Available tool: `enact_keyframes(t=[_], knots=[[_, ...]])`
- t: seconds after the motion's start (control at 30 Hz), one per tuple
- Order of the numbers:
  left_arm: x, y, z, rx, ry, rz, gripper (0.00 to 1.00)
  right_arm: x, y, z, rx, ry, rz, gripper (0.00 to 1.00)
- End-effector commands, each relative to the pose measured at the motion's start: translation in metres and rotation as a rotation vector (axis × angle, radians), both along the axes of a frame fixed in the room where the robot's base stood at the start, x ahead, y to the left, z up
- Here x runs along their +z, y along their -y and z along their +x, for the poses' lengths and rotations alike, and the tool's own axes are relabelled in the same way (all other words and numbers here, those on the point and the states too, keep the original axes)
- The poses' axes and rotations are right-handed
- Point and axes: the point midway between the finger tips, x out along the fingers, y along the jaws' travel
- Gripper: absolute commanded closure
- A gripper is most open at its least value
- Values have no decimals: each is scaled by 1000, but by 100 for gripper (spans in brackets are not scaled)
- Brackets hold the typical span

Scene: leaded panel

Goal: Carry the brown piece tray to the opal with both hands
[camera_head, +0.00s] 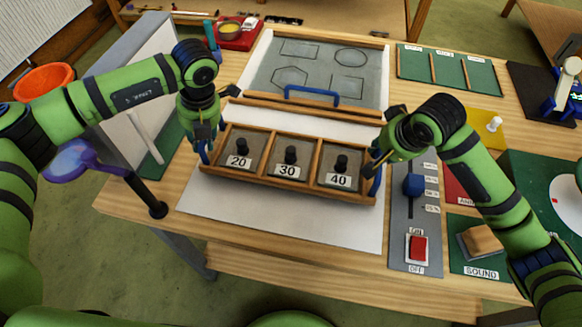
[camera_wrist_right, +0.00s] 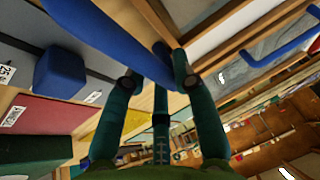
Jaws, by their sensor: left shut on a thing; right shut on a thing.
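The brown piece tray (camera_head: 257,181) is wooden, with three compartments marked 20, 30 and 40, each holding a black knobbed piece. It is over a plain white sheet (camera_head: 300,226), perhaps the opal; I cannot tell if it touches. My left gripper (camera_head: 205,146) is shut on the blue handle at the tray's left end. My right gripper (camera_head: 373,163) is shut on the blue handle (camera_head: 376,182) at its right end. In the right wrist view, the fingers (camera_wrist_right: 160,62) close on a blue bar (camera_wrist_right: 105,35).
Behind the tray is a grey panel (camera_head: 262,62) with outlined shapes and a blue handle (camera_head: 312,92). To the right are a slider and red switch board (camera_head: 402,245), a SOUND board (camera_head: 465,262) and a green tray (camera_head: 415,65). White sheet is bare in front.

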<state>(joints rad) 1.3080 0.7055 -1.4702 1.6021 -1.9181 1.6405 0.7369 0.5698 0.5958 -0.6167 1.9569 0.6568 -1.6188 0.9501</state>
Motion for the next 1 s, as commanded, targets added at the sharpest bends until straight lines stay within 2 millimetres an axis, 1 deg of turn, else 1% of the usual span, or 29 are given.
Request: enact_keyframes(t=[0.03, 0.2, 0.23, 0.27, 0.3, 0.57, 0.67, 0.77, 0.87, 1.0], knots=[[-4, 6, 1, -12, 6, -13, 100, -1, -8, 0, 19, 10, 18, 100], [-13, 6, 1, -12, 6, -13, 100, -11, -8, 0, 19, 10, 18, 100], [-13, 6, 0, -11, 2, -12, 69, -11, -8, -1, 19, 4, 17, 65], [-11, 6, 0, -11, 2, -12, 57, -10, -8, -1, 19, 3, 17, 53], [-11, 6, 0, -11, 2, -12, 53, -10, -8, -1, 19, 3, 17, 49], [-11, 3, 0, -6, 2, -6, 53, -10, -4, -1, 10, 1, 10, 49], [-6, 3, 0, -5, 2, -5, 53, -11, -4, -1, 8, 1, 9, 49], [7, 6, 1, -5, 5, -7, 53, -11, -3, -1, 6, 0, 7, 49], [26, 10, 0, -6, 6, -6, 53, -11, -2, 0, 5, 0, 7, 49], [57, 16, -2, -7, 7, -7, 53, -11, -2, 0, 4, -1, 6, 49]])
